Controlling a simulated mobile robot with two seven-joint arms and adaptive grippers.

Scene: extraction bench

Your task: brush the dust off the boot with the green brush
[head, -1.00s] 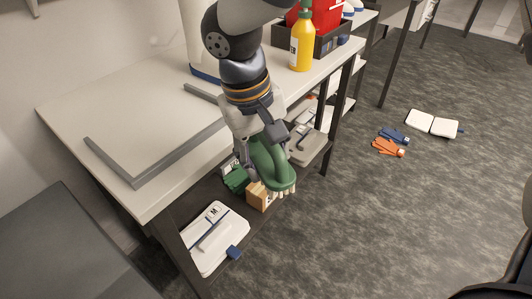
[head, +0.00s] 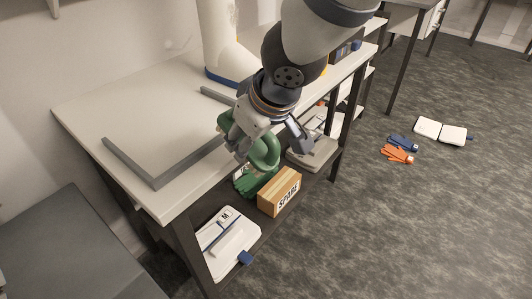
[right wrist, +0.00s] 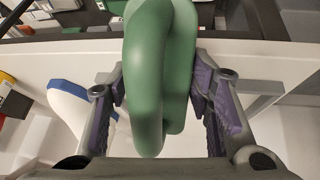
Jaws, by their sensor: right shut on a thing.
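The boot (head: 216,42) stands upright on the bench top at the back. It is tall and white with a blue sole, and its upper part runs out of the head view. My right gripper (head: 243,136) is shut on the green brush (head: 263,150) near the bench's front edge, apart from the boot. In the right wrist view the brush's green handle (right wrist: 158,75) fills the space between the two fingers. The bristles are hidden. The boot's white and blue part seems to show at left there (right wrist: 72,98). My left gripper is not in view.
A grey angled rail (head: 155,181) lies on the bench top (head: 125,120). The shelf below holds a cardboard box (head: 280,192), green gloves (head: 250,180) and a white tray (head: 228,245).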

